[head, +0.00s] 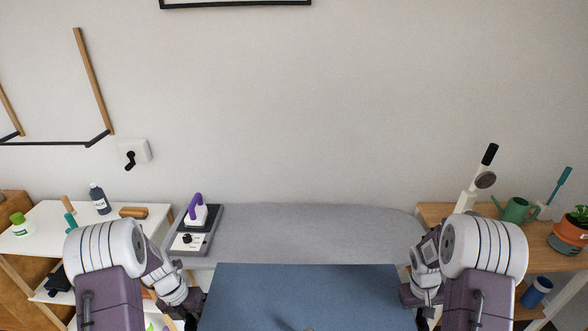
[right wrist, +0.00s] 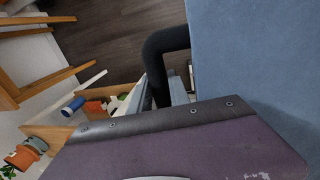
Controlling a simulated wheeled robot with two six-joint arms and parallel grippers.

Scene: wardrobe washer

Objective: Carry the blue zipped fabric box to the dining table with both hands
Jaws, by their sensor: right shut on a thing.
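The blue zipped fabric box (head: 300,290) is at the bottom middle of the head view, between my two arms, with its near part cut off by the frame. Its blue side also fills the right of the right wrist view (right wrist: 255,60). My right gripper (head: 412,298) is at the box's right side, shut on its dark strap handle (right wrist: 165,50). My left gripper (head: 194,302) is at the box's left side; its fingertips are hidden, so its hold is unclear. No dining table can be made out.
A grey ironing board (head: 300,235) lies just beyond the box, with a purple-handled iron (head: 197,212) at its left end. A white shelf (head: 40,245) with bottles stands left. A wooden shelf (head: 440,213) with a green watering can (head: 517,210) and potted plant stands right.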

